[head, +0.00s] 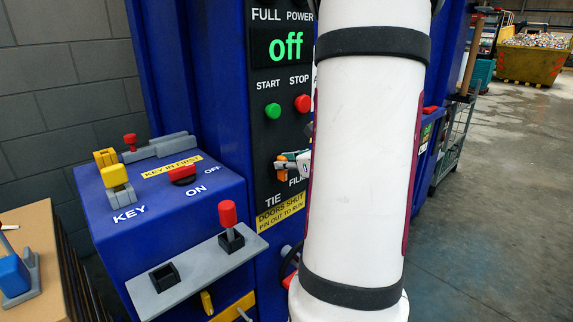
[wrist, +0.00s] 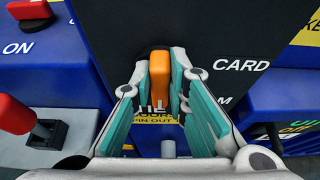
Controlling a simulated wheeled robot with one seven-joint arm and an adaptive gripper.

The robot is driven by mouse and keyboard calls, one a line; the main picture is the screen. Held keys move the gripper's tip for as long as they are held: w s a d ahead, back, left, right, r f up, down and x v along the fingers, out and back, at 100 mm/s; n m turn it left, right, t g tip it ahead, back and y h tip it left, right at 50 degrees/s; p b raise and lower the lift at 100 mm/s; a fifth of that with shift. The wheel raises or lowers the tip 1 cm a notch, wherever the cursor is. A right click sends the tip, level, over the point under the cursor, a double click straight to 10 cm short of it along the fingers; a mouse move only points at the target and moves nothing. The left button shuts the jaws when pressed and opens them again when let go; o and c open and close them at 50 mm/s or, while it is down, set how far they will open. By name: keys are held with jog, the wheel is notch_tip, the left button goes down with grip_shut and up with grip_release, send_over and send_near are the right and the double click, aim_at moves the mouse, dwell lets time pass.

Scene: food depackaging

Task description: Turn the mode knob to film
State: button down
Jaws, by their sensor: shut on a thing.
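The orange mode knob (wrist: 159,78) sits on the black panel, between the fingertips of my gripper (wrist: 161,72). The fingers close on its two sides. The knob's bar looks upright in the wrist view, with its lower end toward the partly hidden TIE label. The CARD label (wrist: 241,65) is at its right; only the last letter of FILM shows below CARD. In the head view a bit of the orange knob (head: 283,158) shows beside my gripper, just left of the partly covered FILM label (head: 297,181). TIE (head: 273,200) is below. My arm hides the panel's right part.
Above the knob are a green START button (head: 272,111), a red STOP button (head: 302,103) and a display (head: 286,46) reading off. A blue key box (head: 165,215) and a grey shelf with a red-handled pin (head: 228,214) stand at left. Open floor lies right.

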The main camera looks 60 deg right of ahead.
jog(key=shift+w+f+b, duration=0.1)
jog(key=shift+b, duration=0.55)
jog(key=n+h+b, duration=0.1)
jog(key=n+b, duration=0.1)
jog(key=b, duration=0.3)
jog(key=a+n+h+b, duration=0.1)
jog(key=b, duration=0.5)
jog(key=n+h+b, duration=0.2)
jog(key=b, duration=0.3)
jog(key=shift+w+a+f+n, duration=0.1)
jog(key=shift+a+f+n, duration=0.15)
jog(key=shift+f+n, duration=0.1)
jog(key=shift+r+b, duration=0.1)
jog(key=shift+b, duration=0.75)
jog(key=c, duration=1.6)
grip_release()
jog(key=shift+o, duration=0.2)
jog(key=shift+r+p, duration=0.2)
jog(key=shift+p, duration=0.8)
